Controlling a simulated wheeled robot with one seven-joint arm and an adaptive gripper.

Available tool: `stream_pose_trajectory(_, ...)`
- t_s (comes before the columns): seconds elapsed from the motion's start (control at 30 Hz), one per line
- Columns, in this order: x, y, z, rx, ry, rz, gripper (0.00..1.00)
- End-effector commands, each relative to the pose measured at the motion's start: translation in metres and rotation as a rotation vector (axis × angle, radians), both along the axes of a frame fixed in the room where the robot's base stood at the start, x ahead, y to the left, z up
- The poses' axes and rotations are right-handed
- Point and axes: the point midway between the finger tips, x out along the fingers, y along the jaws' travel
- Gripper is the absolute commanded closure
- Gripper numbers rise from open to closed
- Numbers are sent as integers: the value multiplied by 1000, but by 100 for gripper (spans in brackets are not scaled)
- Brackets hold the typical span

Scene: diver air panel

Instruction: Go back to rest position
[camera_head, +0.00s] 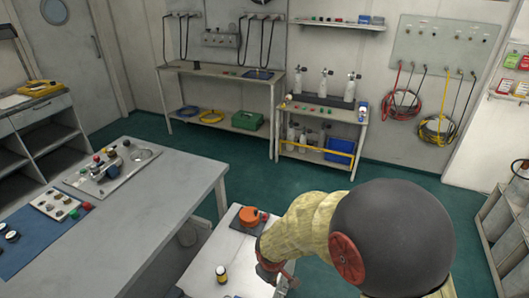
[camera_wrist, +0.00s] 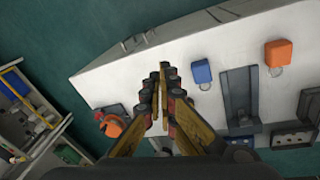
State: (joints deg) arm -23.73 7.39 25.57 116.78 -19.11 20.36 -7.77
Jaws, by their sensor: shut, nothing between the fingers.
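My gripper (camera_wrist: 163,78) points over a pale bench in the wrist view. Its yellow and dark fingers are closed together and hold nothing. In the head view my arm reaches down at lower right, and the gripper (camera_head: 287,278) is partly hidden at its end above the small white table (camera_head: 205,262). An orange round item (camera_head: 249,216) lies on that table. An orange item also shows left of the fingers in the wrist view (camera_wrist: 113,126).
A blue tag (camera_wrist: 201,72), an orange tag (camera_wrist: 278,53) and a dark grey bracket (camera_wrist: 238,98) lie on the bench. A large grey workbench (camera_head: 150,215) is at left. Green floor (camera_head: 400,185) lies open behind.

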Motion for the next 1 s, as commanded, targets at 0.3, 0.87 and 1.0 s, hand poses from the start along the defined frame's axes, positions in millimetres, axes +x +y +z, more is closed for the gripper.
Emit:
stream_pose_trajectory(0.3, -89, -85, 131, 43, 67, -422, 100)
stream_pose_trajectory(0.87, -184, -151, 278, 303, -198, -757, 100)
stream_pose_trajectory(1.0, -186, -161, 296, 325, -261, -783, 100)
